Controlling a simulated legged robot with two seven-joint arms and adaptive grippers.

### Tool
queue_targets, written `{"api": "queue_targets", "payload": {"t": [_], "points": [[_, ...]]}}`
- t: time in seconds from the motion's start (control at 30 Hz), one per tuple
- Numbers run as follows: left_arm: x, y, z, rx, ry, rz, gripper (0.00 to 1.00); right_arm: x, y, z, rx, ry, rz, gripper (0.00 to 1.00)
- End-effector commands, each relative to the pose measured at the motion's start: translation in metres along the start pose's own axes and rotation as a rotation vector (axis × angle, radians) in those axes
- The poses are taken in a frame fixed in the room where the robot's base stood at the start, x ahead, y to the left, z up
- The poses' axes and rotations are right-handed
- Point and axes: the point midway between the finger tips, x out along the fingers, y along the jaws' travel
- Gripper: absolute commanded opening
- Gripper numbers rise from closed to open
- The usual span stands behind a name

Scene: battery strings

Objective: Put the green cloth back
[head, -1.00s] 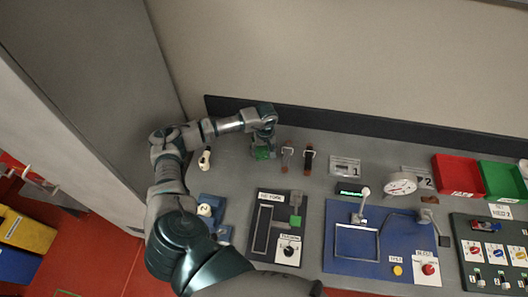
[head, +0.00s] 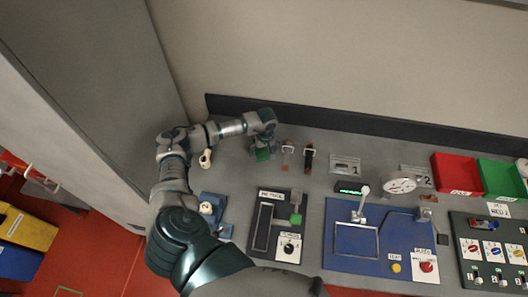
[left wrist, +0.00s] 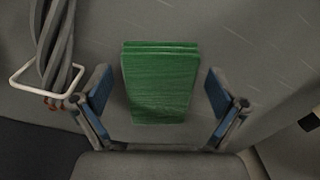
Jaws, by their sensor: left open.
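The green cloth (left wrist: 160,85) is a folded, layered block lying on the grey bench top in the left wrist view. In the head view the green cloth (head: 263,155) shows just below my left gripper (head: 263,143). In the left wrist view my left gripper (left wrist: 160,108) is open, with one blue-padded finger on each side of the cloth. There are gaps between the fingers and the cloth, so they do not hold it. My right gripper is not in view.
A white wire holder (left wrist: 40,88) with a grey hanging bundle is left of the cloth in the wrist view. Two strap-like tools (head: 308,158) lie right of the gripper. A blue board (head: 375,262), a red bin (head: 457,175) and a green bin (head: 502,178) stand further right.

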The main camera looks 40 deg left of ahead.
Motion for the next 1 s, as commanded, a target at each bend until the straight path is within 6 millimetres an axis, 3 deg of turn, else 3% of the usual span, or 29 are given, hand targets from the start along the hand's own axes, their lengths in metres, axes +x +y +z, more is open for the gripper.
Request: {"api": "queue_targets", "payload": {"t": [0.27, 0.7, 1.0], "points": [[-0.01, 0.0, -0.001, 0.0, 0.002, 0.002, 0.97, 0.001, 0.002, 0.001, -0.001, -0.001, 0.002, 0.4], [-0.099, 0.0, -0.001, 0.0, 0.003, 0.002, 0.97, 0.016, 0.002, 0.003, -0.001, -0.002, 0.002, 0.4], [-0.122, 0.0, 0.0, -0.001, 0.001, 0.001, 0.97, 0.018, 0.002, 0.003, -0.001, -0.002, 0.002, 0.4]]}}
